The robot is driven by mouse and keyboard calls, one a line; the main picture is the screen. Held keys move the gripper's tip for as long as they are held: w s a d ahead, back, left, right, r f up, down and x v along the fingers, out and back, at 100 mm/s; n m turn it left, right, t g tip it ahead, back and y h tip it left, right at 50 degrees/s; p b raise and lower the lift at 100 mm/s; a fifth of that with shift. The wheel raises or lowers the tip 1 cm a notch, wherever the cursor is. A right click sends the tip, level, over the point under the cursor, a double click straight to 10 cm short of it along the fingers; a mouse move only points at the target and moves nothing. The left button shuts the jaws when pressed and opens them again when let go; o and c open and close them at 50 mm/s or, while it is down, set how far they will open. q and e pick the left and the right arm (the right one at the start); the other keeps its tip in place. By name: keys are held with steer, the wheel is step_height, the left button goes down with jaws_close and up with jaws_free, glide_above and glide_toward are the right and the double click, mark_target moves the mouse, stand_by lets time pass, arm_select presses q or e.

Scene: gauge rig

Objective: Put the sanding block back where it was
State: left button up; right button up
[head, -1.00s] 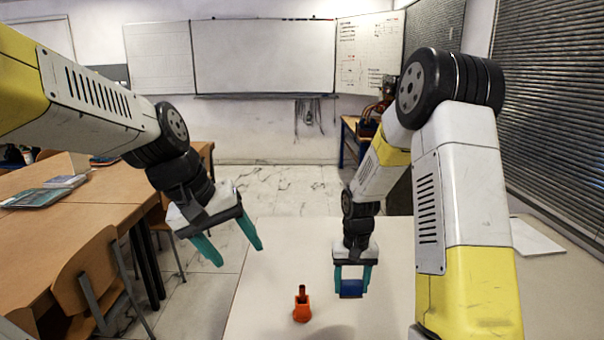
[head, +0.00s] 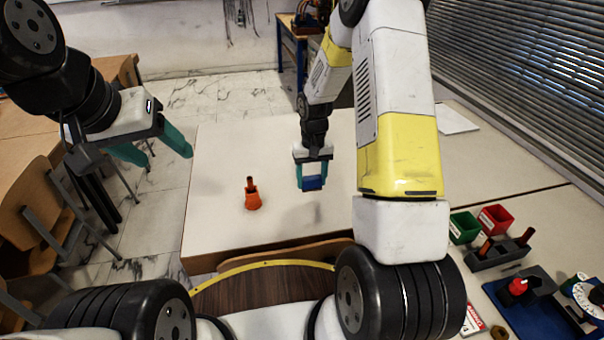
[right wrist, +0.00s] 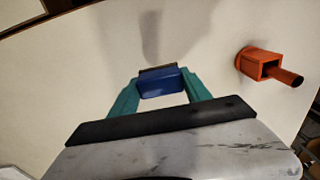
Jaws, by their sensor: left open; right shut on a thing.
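The blue sanding block (head: 313,183) is between the teal fingers of my right gripper (head: 312,180), above the white table (head: 225,150). In the right wrist view the block (right wrist: 161,83) shows as a blue body with a dark strip along its far edge, gripped from both sides by the fingers (right wrist: 158,92). A shadow lies on the table beyond it. My left gripper (head: 160,152) is open and empty, off the table's left side above the floor.
An orange holder (head: 252,200) with a brown peg stands on the table, left of the block; it also shows in the right wrist view (right wrist: 262,65). At the right are green (head: 464,227) and red bins (head: 495,219), a dark rack (head: 498,254) and a blue tray (head: 520,315).

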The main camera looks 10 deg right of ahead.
mark_target(311, 202)
steer(key=shift+f, duration=2.95)
steer(key=shift+f, duration=0.1)
steer(key=o, duration=1.4)
